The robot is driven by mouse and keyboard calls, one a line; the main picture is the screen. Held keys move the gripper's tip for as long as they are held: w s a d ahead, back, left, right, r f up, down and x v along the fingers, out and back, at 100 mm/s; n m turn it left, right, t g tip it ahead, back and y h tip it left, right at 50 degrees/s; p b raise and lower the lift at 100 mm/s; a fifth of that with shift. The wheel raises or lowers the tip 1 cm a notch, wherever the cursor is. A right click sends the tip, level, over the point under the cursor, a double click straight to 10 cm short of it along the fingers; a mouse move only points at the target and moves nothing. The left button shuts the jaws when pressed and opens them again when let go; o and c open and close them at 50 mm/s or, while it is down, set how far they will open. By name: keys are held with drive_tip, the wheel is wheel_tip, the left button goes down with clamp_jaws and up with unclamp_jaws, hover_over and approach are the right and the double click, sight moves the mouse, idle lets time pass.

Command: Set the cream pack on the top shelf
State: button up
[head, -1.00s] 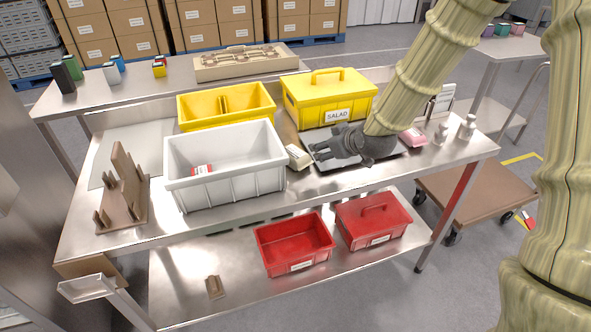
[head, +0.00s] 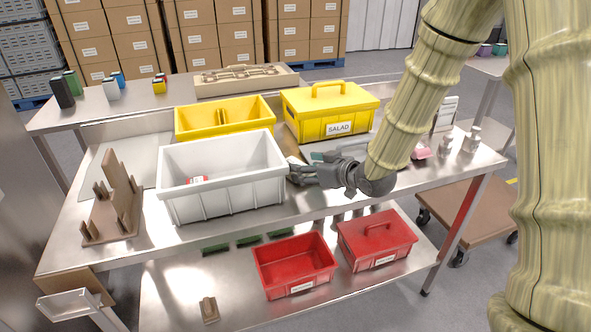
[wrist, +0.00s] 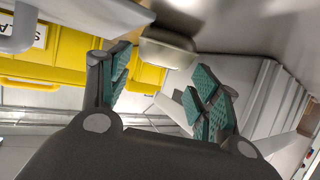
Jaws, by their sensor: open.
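The cream pack (wrist: 167,52) shows in the wrist view just beyond my fingertips, between the two fingers. In the head view it is mostly hidden behind my gripper (head: 300,173), beside the right end of the white bin (head: 225,189). My gripper is open with nothing between its fingers; in the wrist view its teal-padded fingers (wrist: 160,75) are spread apart. A raised metal shelf (head: 140,103) runs along the back above the worktop. It holds several small containers at the left and a tan tray (head: 247,80).
The white bin stands close left of my gripper. A yellow divided bin (head: 222,117) and a yellow SALAD box (head: 330,112) stand behind. A brown stand (head: 112,200) is at left. A red tray (head: 293,263) and red box (head: 376,238) are on the lower shelf.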

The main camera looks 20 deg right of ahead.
drive_tip(key=shift+r+p+x, duration=0.2)
drive_tip(key=shift+p+x, duration=0.1)
drive_tip(key=shift+x, duration=2.65)
drive_tip(key=shift+w, duration=0.1)
drive_tip(key=c, duration=1)
drive_tip(key=shift+c, duration=0.2)
drive_tip(key=shift+r, duration=0.15)
